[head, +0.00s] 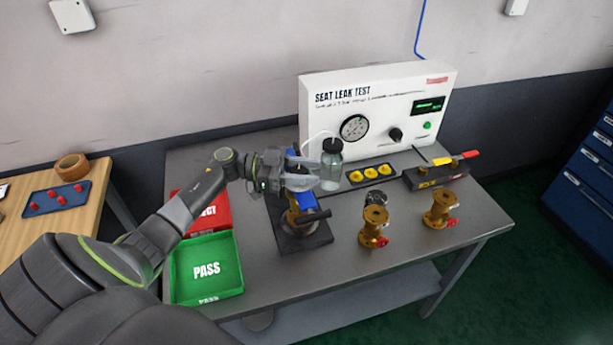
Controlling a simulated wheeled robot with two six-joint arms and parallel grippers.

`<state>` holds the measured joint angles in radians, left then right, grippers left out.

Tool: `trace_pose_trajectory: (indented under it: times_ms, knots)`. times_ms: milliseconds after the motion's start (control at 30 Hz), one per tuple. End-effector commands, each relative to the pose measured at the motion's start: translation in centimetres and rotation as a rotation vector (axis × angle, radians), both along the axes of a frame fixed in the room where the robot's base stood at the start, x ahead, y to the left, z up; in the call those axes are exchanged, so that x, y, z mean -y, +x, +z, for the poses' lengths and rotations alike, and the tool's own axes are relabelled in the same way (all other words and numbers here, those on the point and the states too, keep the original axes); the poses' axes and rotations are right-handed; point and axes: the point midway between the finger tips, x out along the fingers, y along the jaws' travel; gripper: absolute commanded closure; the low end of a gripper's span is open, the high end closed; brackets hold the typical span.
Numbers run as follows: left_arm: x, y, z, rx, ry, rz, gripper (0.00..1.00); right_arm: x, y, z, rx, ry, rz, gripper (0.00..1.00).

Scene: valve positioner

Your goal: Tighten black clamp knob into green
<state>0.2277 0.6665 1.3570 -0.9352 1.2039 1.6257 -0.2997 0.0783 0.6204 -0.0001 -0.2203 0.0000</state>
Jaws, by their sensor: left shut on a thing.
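My left gripper (304,174) reaches in from the left over the clamp fixture and is shut at its top. The black clamp knob is mostly hidden between the fingers, and no green mark on it can be made out. The fixture has a dark base plate (303,241), blue parts (306,199) and a black bar (312,216) at its front. A brass valve part (291,216) stands in it, partly covered by my gripper. My right gripper is not in view.
A clear jar with a black lid (332,160) stands just right of my fingers. Behind is the white SEAT LEAK TEST panel (376,108). Two brass valves (374,225) (440,208) stand to the right. Green PASS (238,281) and red REJECT (221,221) trays lie left, near my arm.

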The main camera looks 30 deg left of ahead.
Motion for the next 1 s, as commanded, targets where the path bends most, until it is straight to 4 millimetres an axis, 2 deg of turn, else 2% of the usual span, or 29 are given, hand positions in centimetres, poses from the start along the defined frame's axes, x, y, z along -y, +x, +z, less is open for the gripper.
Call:
trace_pose_trajectory:
  times_ms: [33, 300, 900, 933, 1000]
  knots:
    - [-0.1, 0.1, -0.4, 0.003, 0.004, -0.027, 0.84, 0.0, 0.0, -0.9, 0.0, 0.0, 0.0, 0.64]
    - [0.1, -0.2, -0.2, 0.001, 0.001, -0.14, 0.84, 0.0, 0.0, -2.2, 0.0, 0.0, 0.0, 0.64]
    - [0.1, -0.3, 0.0, 0.0, 0.003, -0.175, 0.84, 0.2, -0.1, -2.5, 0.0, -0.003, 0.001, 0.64]
    - [0.1, -0.3, 0.0, 0.0, 0.003, -0.175, 0.58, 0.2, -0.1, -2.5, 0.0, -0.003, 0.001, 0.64]
    - [0.1, -0.3, 0.0, 0.0, 0.002, -0.175, 0.48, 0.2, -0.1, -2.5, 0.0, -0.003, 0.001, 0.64]
